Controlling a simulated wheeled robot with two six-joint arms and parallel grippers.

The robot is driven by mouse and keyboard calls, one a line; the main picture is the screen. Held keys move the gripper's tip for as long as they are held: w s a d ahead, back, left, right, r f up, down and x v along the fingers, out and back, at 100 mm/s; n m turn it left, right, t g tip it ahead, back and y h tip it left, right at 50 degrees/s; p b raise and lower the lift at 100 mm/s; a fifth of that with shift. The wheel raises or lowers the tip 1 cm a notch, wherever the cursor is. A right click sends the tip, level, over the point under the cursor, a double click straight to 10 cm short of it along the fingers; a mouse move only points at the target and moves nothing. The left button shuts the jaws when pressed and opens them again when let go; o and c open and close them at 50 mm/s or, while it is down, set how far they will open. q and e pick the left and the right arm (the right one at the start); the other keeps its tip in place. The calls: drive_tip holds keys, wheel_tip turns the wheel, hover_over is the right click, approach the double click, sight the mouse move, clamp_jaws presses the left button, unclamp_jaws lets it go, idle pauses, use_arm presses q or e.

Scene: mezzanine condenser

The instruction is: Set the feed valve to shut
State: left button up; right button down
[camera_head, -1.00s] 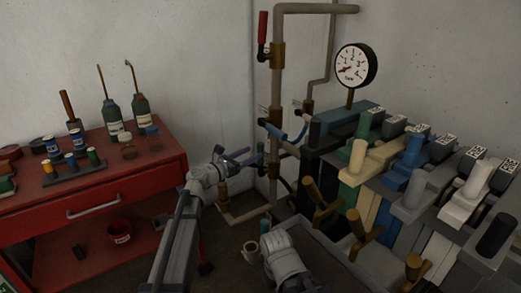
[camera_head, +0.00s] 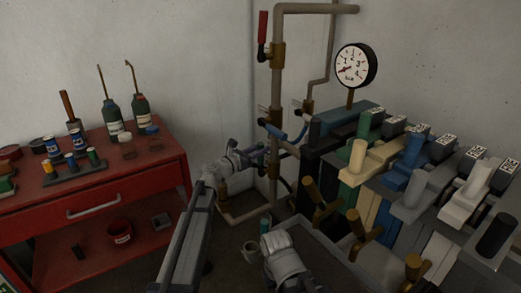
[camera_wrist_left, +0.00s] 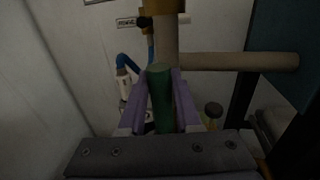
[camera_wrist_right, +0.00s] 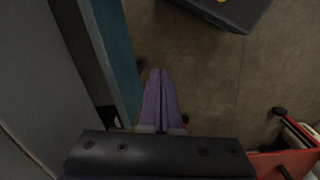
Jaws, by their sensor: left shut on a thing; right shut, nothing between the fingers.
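My left gripper (camera_head: 266,156) is at the lower left pipework in the head view. In the left wrist view its purple fingers are shut on a green handle (camera_wrist_left: 161,98), which stands upright between them below a brass valve fitting (camera_wrist_left: 165,5). In the head view the arm and gripper hide this handle. A white tag (camera_wrist_left: 130,22) hangs by the fitting, too small to read, so I cannot tell which valve is the feed valve. A red-handled valve (camera_head: 263,27) and a blue handle (camera_head: 276,131) sit on the pipes. My right gripper (camera_wrist_right: 160,97) is shut and empty.
A pressure gauge (camera_head: 355,66) stands behind a bank of coloured levers on the right. A red workbench (camera_head: 110,196) with bottles and cans is on the left. A horizontal pipe (camera_wrist_left: 240,61) runs close to the left gripper.

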use_arm(q)
clamp_jaws()
idle(0.8)
